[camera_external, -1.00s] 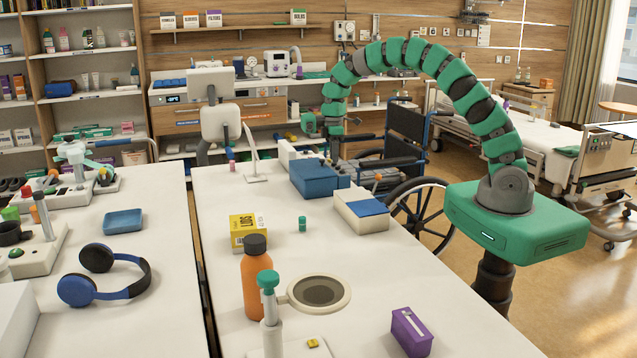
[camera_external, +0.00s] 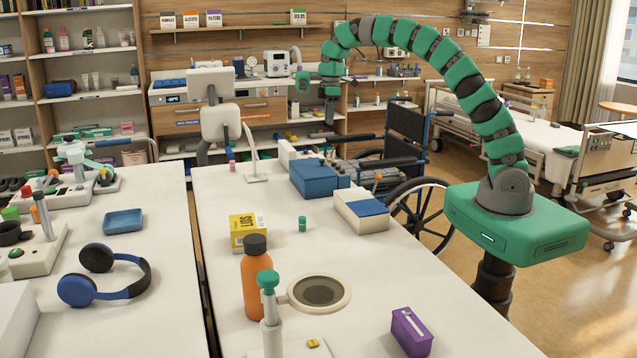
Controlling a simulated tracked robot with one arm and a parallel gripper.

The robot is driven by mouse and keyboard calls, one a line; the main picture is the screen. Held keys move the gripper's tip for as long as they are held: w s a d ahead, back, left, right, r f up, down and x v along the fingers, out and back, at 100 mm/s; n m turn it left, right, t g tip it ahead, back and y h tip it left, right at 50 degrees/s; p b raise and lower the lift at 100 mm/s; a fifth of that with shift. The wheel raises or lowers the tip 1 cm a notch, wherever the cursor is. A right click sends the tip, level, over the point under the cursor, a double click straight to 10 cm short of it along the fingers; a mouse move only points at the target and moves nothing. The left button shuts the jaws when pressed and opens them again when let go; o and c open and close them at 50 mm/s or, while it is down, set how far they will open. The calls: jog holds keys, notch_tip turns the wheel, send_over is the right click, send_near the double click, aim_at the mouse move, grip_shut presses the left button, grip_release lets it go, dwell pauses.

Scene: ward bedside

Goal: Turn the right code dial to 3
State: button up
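My gripper (camera_external: 330,119) points down at the end of my green arm, in the air above the far end of the middle table (camera_external: 200,210). It is small and dark here, and I cannot tell whether its fingers are open or shut. A white box-like device (camera_external: 287,154) stands at the table's far end, below and left of my gripper and apart from it. It is partly hidden by a blue box (camera_external: 313,178). I cannot make out the right code dial or any numbers in this view.
A white-and-blue box (camera_external: 361,210), a yellow box (camera_external: 248,231), a small green cylinder (camera_external: 302,224) and an orange bottle (camera_external: 257,283) stand on the table. A lamp (camera_external: 254,160) stands left of the device. A wheelchair (camera_external: 405,150) is beyond the table's right edge.

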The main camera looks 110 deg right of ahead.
jog(key=w+a+r+t+h, duration=0.1)
jog(key=w+a+r+t, duration=0.1)
jog(key=w+a+r, duration=0.7)
jog(key=shift+w+r+n+t+h, duration=0.4)
jog(key=shift+w+r, duration=0.15)
jog(key=shift+r, duration=0.1)
